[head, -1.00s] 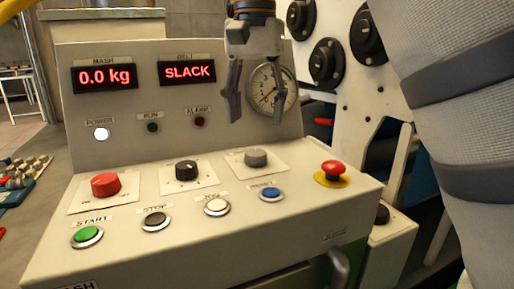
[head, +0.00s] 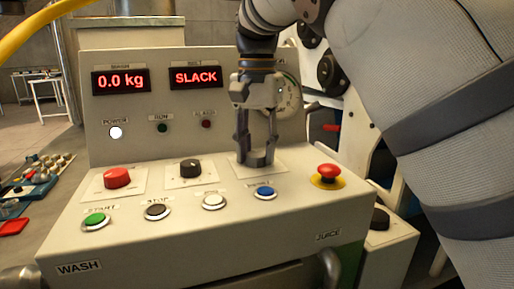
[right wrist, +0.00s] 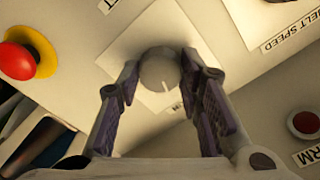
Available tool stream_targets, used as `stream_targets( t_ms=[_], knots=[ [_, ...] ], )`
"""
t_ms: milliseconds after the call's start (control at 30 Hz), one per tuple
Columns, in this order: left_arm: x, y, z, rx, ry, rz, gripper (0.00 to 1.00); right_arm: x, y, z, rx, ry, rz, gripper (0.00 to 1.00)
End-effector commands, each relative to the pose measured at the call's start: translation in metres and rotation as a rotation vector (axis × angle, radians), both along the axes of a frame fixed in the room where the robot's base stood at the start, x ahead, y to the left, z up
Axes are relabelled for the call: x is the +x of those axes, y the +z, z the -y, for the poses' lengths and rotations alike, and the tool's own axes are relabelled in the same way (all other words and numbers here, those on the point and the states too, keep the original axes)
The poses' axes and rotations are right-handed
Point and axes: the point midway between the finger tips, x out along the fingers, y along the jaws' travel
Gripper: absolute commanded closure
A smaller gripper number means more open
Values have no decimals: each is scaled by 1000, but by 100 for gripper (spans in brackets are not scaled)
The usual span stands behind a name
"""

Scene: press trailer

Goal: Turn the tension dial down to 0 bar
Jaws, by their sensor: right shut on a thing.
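The tension dial is a round grey knob on a white square plate (head: 282,162), at the right of the sloped console. In the head view my right gripper (head: 256,160) comes down over it from above and hides most of the knob. In the right wrist view the grey knob (right wrist: 160,68) sits between the two fingertips, with a pale pointer mark on its face. My right gripper (right wrist: 160,66) is shut on its sides. The round gauge (head: 292,95) behind is partly covered by the gripper, and its reading cannot be made out. The belt display (head: 196,76) reads SLACK. My left gripper is not in view.
A black knob (head: 190,168) and a red knob (head: 116,178) stand left of the gripper. Several push buttons, including a blue one (head: 265,192), line the front. A red mushroom button (head: 328,171) on yellow stands close at the right.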

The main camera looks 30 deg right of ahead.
Motion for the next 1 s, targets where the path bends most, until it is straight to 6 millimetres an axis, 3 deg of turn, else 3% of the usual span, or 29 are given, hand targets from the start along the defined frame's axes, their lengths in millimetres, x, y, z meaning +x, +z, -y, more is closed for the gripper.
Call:
stream_targets(
  t_ms=[300, 533, 567, 633, 1000],
  knots=[
    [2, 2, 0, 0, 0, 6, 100, 0, 0, 0, 2, 328, -1, 95],
    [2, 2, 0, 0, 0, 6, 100, 0, -1, 0, 0, 335, -3, 95],
    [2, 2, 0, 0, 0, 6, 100, 0, -1, -1, 0, 335, -3, 65],
    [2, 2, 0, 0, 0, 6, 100, 0, -1, 0, 0, 335, -3, 49],
    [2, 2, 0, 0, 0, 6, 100, 1, 6, 0, -1, 334, 0, 46]
  ],
)
